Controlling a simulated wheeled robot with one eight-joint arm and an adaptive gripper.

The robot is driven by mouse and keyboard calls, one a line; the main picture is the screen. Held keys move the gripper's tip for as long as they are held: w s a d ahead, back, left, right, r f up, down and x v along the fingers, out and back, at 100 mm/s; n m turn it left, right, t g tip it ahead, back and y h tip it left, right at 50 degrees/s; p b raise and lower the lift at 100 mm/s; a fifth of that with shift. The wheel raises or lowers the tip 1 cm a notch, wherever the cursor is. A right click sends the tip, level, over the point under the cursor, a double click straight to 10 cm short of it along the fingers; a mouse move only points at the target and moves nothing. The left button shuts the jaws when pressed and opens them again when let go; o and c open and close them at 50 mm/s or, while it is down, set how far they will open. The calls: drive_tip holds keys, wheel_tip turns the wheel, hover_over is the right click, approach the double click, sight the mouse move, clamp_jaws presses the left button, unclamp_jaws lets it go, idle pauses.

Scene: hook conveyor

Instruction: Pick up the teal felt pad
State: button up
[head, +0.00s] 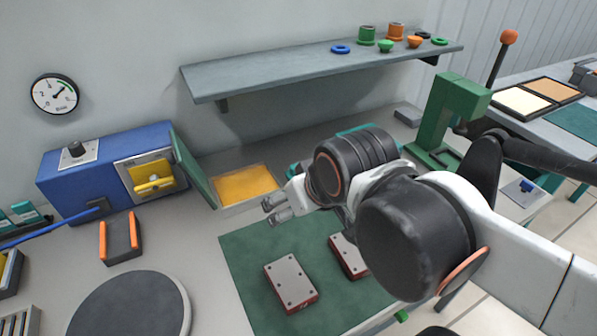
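My gripper (271,211) is in the middle of the head view, reaching left above the bench, with its two fingertips apart and nothing seen between them. A flat teal piece (354,129) shows partly behind my wrist; my arm hides most of it, so I cannot tell whether it is the felt pad. A flat dark teal sheet (578,122) lies on the right bench beside the framed panels, cut off by the picture's edge. A larger green mat (245,262) lies on the bench below my gripper.
Two red-sided metal blocks (291,282) (347,257) lie on the mat. An open box with a yellow inside (247,186) stands behind my gripper. A green press (455,115) stands behind my arm. A grey shelf (300,75) hangs above. A round grey disc (130,308) is front left.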

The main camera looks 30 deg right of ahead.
drive_tip(key=w+d+r+g+p, duration=0.1)
drive_tip(key=w+d+r+p, duration=0.15)
drive_tip(key=w, duration=0.35)
drive_tip(key=w+d+r+g+p, duration=0.2)
drive_tip(key=w+p, duration=0.1)
drive_tip(key=w, duration=0.3)
drive_tip(key=w+d+f+g+p, duration=0.1)
drive_tip(key=w+d+f+p, duration=0.15)
drive_tip(key=w+d, duration=0.2)
drive_tip(key=w+d+f+g+p, duration=0.1)
drive_tip(key=w+d+f, duration=0.2)
drive_tip(key=w, duration=0.2)
drive_tip(key=f, duration=0.2)
drive_tip(key=w+f+b, duration=0.1)
drive_tip(key=f, duration=0.2)
drive_tip(key=f+b, duration=0.1)
drive_tip(key=f, duration=0.2)
drive_tip(key=shift+w+a+f, duration=0.1)
drive_tip(key=shift+w+f, duration=0.15)
drive_tip(key=shift+w, duration=0.1)
drive_tip(key=f, duration=0.1)
drive_tip(key=f+b, duration=0.1)
drive_tip(key=f, duration=0.1)
drive_tip(key=f+b, duration=0.1)
drive_tip(key=f, duration=0.1)
drive_tip(key=shift+w+d+f, duration=0.1)
drive_tip(key=shift+w+d, duration=0.15)
drive_tip(key=shift+w, duration=0.05)
drive_tip(key=c, duration=1.2)
